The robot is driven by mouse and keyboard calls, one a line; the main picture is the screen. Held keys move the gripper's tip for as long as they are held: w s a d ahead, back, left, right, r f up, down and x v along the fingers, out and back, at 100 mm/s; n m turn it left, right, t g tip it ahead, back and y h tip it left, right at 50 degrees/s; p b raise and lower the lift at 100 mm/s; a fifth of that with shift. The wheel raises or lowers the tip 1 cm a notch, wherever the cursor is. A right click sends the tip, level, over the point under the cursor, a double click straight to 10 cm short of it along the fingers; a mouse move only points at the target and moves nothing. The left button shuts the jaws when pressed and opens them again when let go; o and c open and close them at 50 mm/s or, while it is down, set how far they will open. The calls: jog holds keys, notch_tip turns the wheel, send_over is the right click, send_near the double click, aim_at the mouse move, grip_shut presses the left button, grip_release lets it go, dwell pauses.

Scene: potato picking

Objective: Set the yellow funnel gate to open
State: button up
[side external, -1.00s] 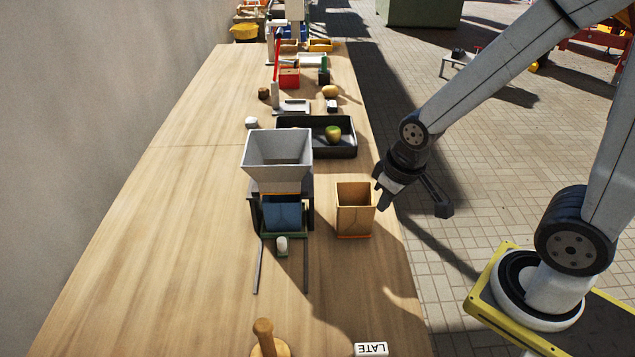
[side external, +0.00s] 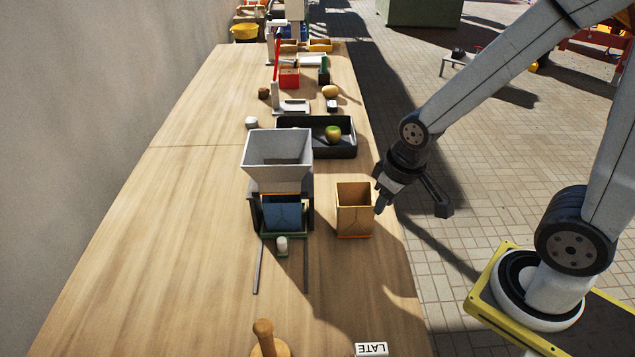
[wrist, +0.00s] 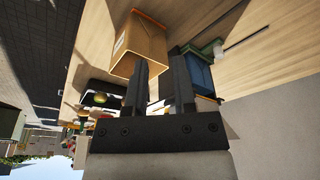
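A grey funnel (side external: 277,160) stands on a dark stand (side external: 255,212) in the middle of the table. A thin orange-yellow strip (side external: 281,195) shows just under the funnel; I cannot tell whether it is the gate or how it is set. A blue container (side external: 282,215) sits below the funnel and also shows in the wrist view (wrist: 199,75). My gripper (side external: 384,200) hangs by the table's right edge, to the right of the tan box and apart from the funnel. In the wrist view its two fingers (wrist: 161,66) are apart with nothing between them.
A tan open box (side external: 355,222) stands between the funnel and my gripper. A black tray (side external: 345,152) with a green-brown potato (side external: 333,133) lies behind. Two rails flank a white knob (side external: 282,243). A wooden handle (side external: 263,335) and a LATE block (side external: 371,349) are in front. The table's left is clear.

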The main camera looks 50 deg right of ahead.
jog(key=o, duration=0.3)
jog(key=shift+r, duration=0.25)
jog(key=shift+o, duration=0.2)
jog(key=w+r+v, duration=0.1)
jog(key=w+v, duration=0.1)
jog(key=v, duration=0.8)
jog(key=w+r+m+g, duration=0.1)
jog(key=w+r+m, duration=0.2)
jog(key=w, duration=1.3)
jog(key=w+d+f+m+g, duration=0.1)
jog(key=w+f+m, duration=0.1)
jog(key=w, duration=0.5)
jog(key=w+d+f+m+g, duration=0.1)
jog(key=w+f, duration=0.1)
jog(key=w, duration=0.6)
jog(key=shift+s+a+f, duration=0.1)
jog(key=shift+f, duration=1)
jog(key=shift+s+a+f, duration=0.1)
jog(key=shift+s+f, duration=0.05)
jog(key=shift+f, duration=0.95)
jog(key=shift+f, duration=0.1)
jog(key=shift+f, duration=3.8)
grip_shut()
